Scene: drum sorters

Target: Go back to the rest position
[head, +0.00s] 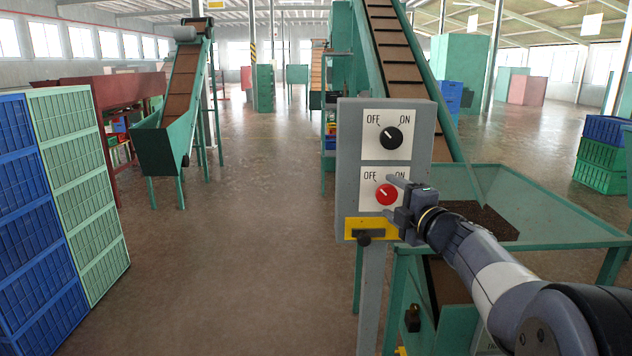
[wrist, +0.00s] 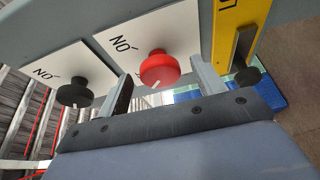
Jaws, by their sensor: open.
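A grey control box (head: 342,170) on a post carries two knobs on white OFF/ON plates. The upper knob (head: 390,138) is black and the lower knob (head: 387,194) is red. In the head view, both white marks appear to point up-left, towards OFF. My gripper (head: 396,197) is open in front of the red knob, reaching in from the right. In the wrist view, the red knob (wrist: 160,70) shows between my spread fingers (wrist: 162,88), with a gap on each side. The black knob (wrist: 74,91) lies left of them. I see nothing held.
A yellow plate (head: 370,228) with a dark knob sits low on the box. A green hopper (head: 560,225) and conveyor stand close behind my arm. Stacked blue and green crates (head: 80,180) stand at the left. The floor (head: 240,240) between is clear.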

